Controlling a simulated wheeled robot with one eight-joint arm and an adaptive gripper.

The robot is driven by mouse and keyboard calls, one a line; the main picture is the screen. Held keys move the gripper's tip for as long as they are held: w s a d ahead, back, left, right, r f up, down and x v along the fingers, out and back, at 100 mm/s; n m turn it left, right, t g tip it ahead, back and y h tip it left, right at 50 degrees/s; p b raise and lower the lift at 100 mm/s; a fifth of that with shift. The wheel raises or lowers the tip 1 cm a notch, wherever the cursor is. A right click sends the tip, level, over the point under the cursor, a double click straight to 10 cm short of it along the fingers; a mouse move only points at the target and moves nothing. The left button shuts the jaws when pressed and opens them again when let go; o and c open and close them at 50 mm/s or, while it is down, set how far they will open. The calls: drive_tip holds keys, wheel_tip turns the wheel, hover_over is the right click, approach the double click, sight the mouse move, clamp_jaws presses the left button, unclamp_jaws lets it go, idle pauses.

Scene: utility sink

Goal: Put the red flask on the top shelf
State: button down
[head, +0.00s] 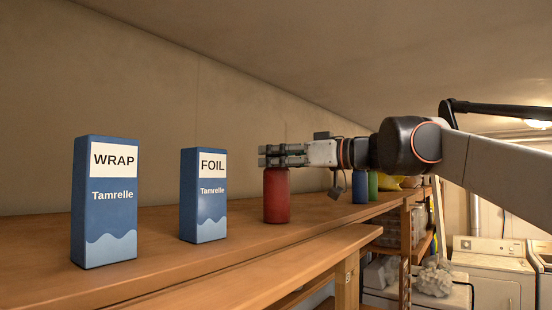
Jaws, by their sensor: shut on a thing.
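The red flask (277,197) stands upright on the wooden shelf (150,277), or just at its surface; I cannot tell whether it touches. My gripper (270,156) comes in from the right, level, and is shut on the top of the red flask. The fingers hide the flask's upper end. The flask is to the right of the blue FOIL box.
A blue WRAP box (105,210) and a blue FOIL box (204,200) stand to the left. A blue cylinder (360,187) and a green one (373,187) stand behind my gripper at right. A lower wooden ledge (290,262) runs in front. A white washer (492,272) is at far right.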

drive_tip(key=shift+f, duration=0.1)
drive_tip(key=c, duration=0.9)
unclamp_jaws()
drive_tip(key=shift+c, duration=0.2)
drive_tip(key=v, duration=1.2)
drive_tip(key=shift+b, duration=0.4)
